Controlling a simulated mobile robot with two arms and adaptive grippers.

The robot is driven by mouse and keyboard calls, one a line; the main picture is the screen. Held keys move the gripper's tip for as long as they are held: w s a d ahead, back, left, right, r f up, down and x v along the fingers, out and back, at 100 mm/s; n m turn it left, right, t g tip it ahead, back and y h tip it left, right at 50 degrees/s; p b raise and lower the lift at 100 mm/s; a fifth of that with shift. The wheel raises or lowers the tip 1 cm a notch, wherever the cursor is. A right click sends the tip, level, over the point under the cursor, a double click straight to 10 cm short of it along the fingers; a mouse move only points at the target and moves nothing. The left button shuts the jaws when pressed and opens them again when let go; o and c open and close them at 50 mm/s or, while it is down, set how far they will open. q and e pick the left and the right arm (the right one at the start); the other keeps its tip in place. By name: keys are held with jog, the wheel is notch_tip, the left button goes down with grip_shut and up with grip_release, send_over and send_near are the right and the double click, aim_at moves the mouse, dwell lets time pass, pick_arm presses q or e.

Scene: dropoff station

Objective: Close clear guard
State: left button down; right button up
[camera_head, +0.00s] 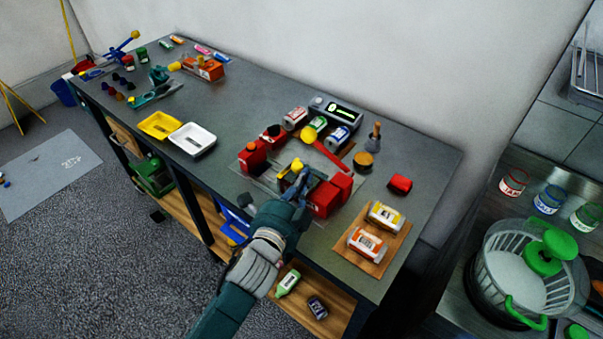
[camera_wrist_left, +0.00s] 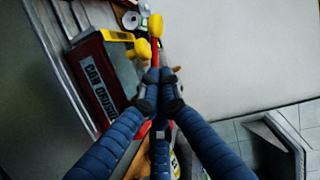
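The red can crusher (camera_head: 325,199) stands on the grey bench, and its labelled red side also shows in the left wrist view (camera_wrist_left: 100,75). A red lever (camera_head: 328,157) with a yellow knob (camera_head: 308,134) rises from it. A yellow handle (camera_wrist_left: 115,36) sits along the crusher's top edge. I cannot make out the clear guard or its angle. My left gripper (camera_head: 298,176) is over the front of the crusher. Its blue fingertips (camera_wrist_left: 160,77) are drawn together beside the red parts, with nothing clearly seen between them. My right gripper is not in view.
Several cans and a grey device (camera_head: 336,110) stand behind the crusher. A yellow tray (camera_head: 160,125) and a white tray (camera_head: 192,139) lie to the left. A strainer pot (camera_head: 510,285) stands at the far right.

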pick_arm(q)
jog(key=shift+w+a+f, duration=0.15)
jog(key=shift+w+a, duration=0.1)
jog(key=shift+w, duration=0.15)
jog(key=w+a+p, duration=0.2)
jog(key=w+a, duration=0.5)
jog(key=a, duration=0.2)
jog(key=shift+a, duration=0.35)
